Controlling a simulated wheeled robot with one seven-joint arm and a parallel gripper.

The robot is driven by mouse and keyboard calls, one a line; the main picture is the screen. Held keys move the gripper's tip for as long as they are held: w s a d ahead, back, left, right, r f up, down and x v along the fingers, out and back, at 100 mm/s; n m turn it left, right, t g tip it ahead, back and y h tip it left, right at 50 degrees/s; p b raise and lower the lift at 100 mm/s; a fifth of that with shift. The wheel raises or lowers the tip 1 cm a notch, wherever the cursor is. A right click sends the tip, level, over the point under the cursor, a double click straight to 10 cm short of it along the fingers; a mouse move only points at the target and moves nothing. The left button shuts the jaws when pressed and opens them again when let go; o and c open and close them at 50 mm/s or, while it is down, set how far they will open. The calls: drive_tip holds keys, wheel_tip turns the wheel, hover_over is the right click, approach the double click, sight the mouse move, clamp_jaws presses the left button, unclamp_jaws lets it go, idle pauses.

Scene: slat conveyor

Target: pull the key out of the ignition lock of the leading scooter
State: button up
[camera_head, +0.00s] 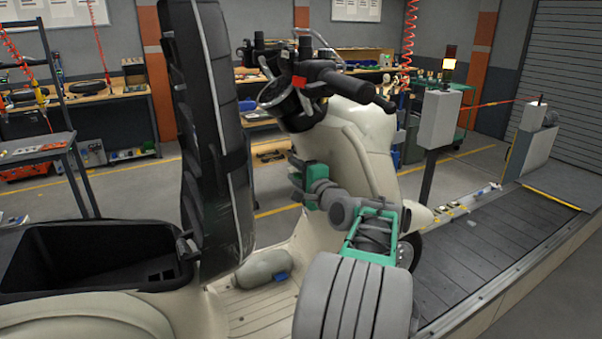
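The cream scooter (365,150) stands on the slat conveyor, with its handlebar (335,80) and front shield in the middle of the view. Its ignition lock and the key cannot be made out; my arm covers part of the shield's inner side. My arm reaches in from the bottom, and its green and grey end, my gripper (298,182), is beside the inner side of the shield, below the handlebar. The fingers are too small and unclear to tell whether they are open or shut, or whether they touch or hold anything.
The scooter's black seat (212,120) is raised upright at left, above the open storage bin (85,255). A small blue thing (282,277) lies by the footboard. The conveyor (490,240) is clear ahead at right, beside a grey control box (438,118). Workbenches stand behind.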

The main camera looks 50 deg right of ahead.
clamp_jaws()
idle(0.3)
drive_tip(key=c, duration=0.6)
unclamp_jaws()
clamp_jaws()
drive_tip(key=shift+w+a, duration=0.1)
drive_tip(key=shift+a, duration=0.05)
drive_tip(key=shift+a, duration=0.25)
drive_tip(key=shift+w+a+r, duration=0.1)
drive_tip(key=shift+w+a, duration=0.1)
drive_tip(key=shift+a, duration=0.35)
drive_tip(key=shift+w+a+r, duration=0.1)
drive_tip(key=shift+w+a, duration=0.1)
drive_tip(key=shift+a, duration=0.3)
idle(0.9)
drive_tip(key=shift+w+a+r, duration=0.1)
drive_tip(key=shift+w+a, duration=0.1)
drive_tip(key=shift+a, duration=0.5)
drive_tip(key=shift+w+a+r, duration=0.1)
drive_tip(key=shift+w+a, duration=0.1)
drive_tip(key=shift+a, duration=0.5)
